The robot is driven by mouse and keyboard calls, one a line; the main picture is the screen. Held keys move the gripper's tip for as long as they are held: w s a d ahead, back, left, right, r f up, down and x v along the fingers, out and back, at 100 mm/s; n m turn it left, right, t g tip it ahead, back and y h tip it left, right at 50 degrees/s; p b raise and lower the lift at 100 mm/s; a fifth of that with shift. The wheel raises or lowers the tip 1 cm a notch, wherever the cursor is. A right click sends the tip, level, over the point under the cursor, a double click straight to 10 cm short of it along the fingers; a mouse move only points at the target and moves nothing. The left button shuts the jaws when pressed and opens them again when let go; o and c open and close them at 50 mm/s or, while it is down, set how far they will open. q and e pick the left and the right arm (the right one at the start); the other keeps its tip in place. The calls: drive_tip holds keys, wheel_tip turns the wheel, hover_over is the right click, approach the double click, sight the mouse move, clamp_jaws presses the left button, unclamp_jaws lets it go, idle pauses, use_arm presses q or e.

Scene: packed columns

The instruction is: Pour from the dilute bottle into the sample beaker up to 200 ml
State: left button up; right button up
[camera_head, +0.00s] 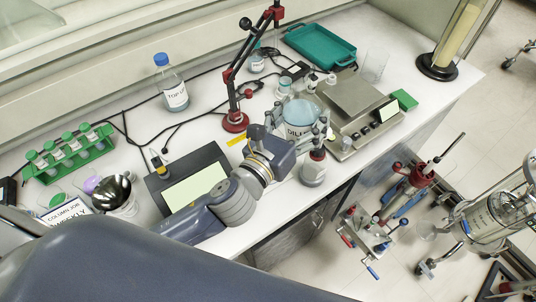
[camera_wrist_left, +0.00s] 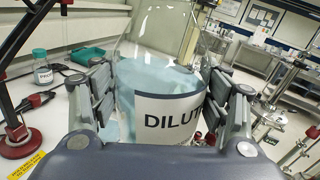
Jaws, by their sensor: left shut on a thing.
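The dilute bottle (camera_head: 300,112) is clear glass with pale blue liquid and a white label reading "DILU". My left gripper (camera_head: 293,128) is shut on it, with a finger pad on each side. In the left wrist view the bottle (camera_wrist_left: 165,115) fills the middle, between the fingers of the gripper (camera_wrist_left: 165,100). I cannot tell whether its base touches the counter. A clear, apparently empty beaker (camera_head: 375,65) stands at the back right, apart from the bottle. No label on it is readable, so I cannot confirm it is the sample beaker. My right gripper is not in view.
A steel balance-like device (camera_head: 352,105) stands right of the bottle, with a teal tray (camera_head: 320,46) behind. A red stand (camera_head: 235,121) and a "TOP U" bottle (camera_head: 176,92) are left. A dark panel (camera_head: 190,185) and cables clutter the counter.

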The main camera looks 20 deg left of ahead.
sight(296, 112)
use_arm(q)
drive_tip(key=shift+r, duration=2.15)
drive_tip(key=shift+m, duration=1)
drive_tip(key=shift+s, duration=0.1)
